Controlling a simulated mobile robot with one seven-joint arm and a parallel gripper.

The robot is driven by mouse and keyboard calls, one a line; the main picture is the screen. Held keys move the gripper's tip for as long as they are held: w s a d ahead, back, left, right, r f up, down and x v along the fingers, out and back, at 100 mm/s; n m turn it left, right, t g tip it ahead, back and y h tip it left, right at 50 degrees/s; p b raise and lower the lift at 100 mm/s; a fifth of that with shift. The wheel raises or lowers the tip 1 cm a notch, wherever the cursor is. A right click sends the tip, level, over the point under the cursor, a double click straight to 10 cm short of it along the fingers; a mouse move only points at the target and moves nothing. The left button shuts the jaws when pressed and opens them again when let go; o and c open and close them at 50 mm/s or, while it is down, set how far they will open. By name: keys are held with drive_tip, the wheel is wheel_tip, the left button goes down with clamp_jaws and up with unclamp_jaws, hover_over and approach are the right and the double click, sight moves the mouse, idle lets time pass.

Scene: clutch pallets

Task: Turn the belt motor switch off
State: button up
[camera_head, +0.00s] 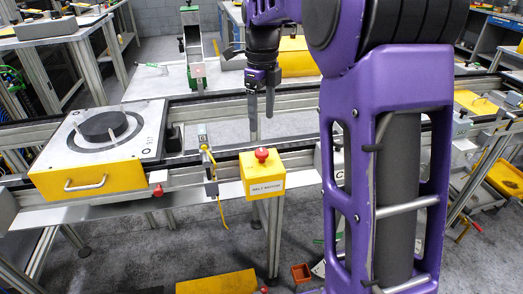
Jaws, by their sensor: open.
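The belt motor switch is a yellow box (263,177) with a red knob (262,155) on top and a white label reading "BELT MOTOR" on its front. It is mounted at the near edge of the conveyor, at the middle of the head view. My gripper (261,110) hangs from my purple arm, above and just behind the box in the picture. Its two dark fingers point down and are apart, with nothing between them. I see a gap between the fingertips and the red knob. The knob's on or off position cannot be told.
A yellow and white pallet (100,150) with a dark disc sits on the conveyor (190,183) at left. A sensor with a yellow cable (215,170) stands left of the switch box. A yellow block (297,62) lies behind my gripper.

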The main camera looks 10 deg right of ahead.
sight(262, 152)
wheel_tip(262, 152, down, 10)
drive_tip(key=shift+f+b, duration=0.1)
drive_tip(key=shift+b, duration=0.7)
clamp_jaws()
